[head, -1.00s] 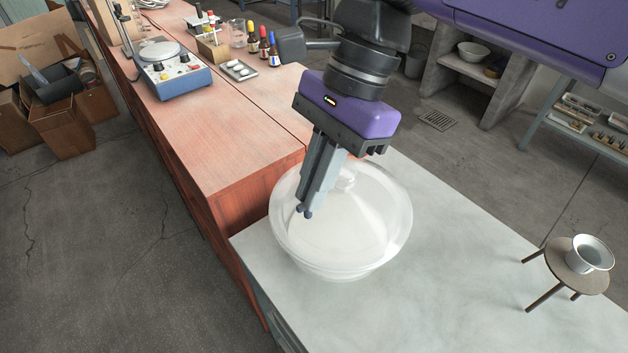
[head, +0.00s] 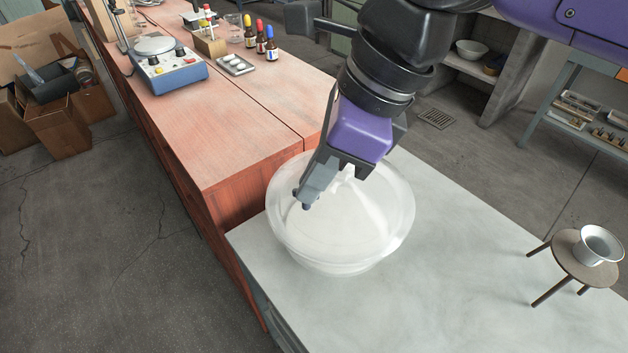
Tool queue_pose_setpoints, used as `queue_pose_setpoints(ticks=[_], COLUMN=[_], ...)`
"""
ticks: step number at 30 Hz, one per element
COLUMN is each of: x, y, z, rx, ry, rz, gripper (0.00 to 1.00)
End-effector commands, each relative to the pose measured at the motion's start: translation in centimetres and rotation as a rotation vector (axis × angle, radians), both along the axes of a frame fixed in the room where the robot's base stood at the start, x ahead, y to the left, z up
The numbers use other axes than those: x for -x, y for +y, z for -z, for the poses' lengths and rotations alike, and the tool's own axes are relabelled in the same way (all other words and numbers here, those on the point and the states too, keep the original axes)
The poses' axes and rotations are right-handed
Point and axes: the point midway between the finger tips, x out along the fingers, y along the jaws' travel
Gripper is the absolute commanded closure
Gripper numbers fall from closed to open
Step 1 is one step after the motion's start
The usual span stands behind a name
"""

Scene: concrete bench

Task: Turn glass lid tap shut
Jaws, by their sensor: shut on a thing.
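A round glass vessel with a wide rim and a domed, translucent lid (head: 355,225) stands on the pale concrete bench top (head: 470,260). My gripper (head: 307,198) reaches down from above at a slant, over the left part of the lid. Its grey fingers are closed together, shut on a small part there that I take to be the lid's tap. The fingers hide the tap, so its angle cannot be read. The lid's top is partly covered by my gripper's purple body.
A red-brown wooden bench (head: 215,125) adjoins at the left, with a blue stirrer device (head: 165,72), a small tray (head: 236,65) and dropper bottles (head: 271,45). The bench top's front right is clear.

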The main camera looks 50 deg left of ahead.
Motion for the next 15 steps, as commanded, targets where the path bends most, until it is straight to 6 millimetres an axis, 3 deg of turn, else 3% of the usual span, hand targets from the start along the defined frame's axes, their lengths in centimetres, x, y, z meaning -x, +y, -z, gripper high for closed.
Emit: queue_pose_setpoints(ticks=[15], x=[0.42], y=[-0.23], z=[0.44], rx=[-0.001], ry=[-0.005], rz=[0.472], gripper=[1.00])
